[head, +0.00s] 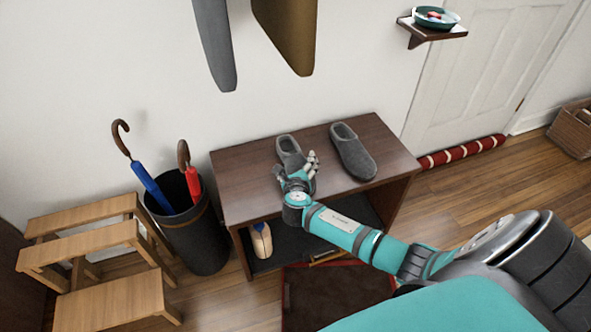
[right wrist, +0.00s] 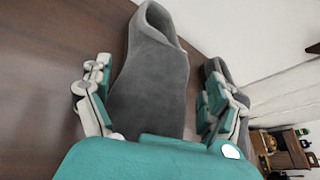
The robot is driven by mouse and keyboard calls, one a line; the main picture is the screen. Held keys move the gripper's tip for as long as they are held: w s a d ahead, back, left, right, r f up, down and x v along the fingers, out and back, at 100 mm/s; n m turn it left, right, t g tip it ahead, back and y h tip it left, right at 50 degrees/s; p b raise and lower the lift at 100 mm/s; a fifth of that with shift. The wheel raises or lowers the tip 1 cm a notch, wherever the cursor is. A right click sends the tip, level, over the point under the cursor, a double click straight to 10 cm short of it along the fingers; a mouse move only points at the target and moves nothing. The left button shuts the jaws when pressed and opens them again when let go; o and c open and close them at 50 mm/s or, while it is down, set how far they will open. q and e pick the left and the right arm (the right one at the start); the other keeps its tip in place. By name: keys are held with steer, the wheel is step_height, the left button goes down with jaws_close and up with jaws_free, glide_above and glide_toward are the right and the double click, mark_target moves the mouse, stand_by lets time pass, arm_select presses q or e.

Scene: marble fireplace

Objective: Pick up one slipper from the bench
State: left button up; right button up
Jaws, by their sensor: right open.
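Two grey slippers rest on the dark wooden bench (head: 240,193). The left slipper (head: 290,150) is partly hidden by my right gripper (head: 297,172), which is over its near end. The right slipper (head: 353,152) lies apart from it, clear of the gripper in the head view. In the right wrist view, the left slipper (right wrist: 150,85) lies between the open fingers of my right gripper (right wrist: 155,100). The other slipper (right wrist: 213,70) shows behind the right-hand finger. I cannot tell whether any finger touches the left slipper. My left gripper is not in view.
A dark umbrella bin (head: 200,235) with a blue umbrella and a red one stands left of the bench. A wooden step stool (head: 100,250) is further left. Coats hang above. A small wall shelf (head: 432,30) holds a bowl. A shoe sits on the bench's lower shelf.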

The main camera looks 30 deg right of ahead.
steer(key=c, duration=1.2)
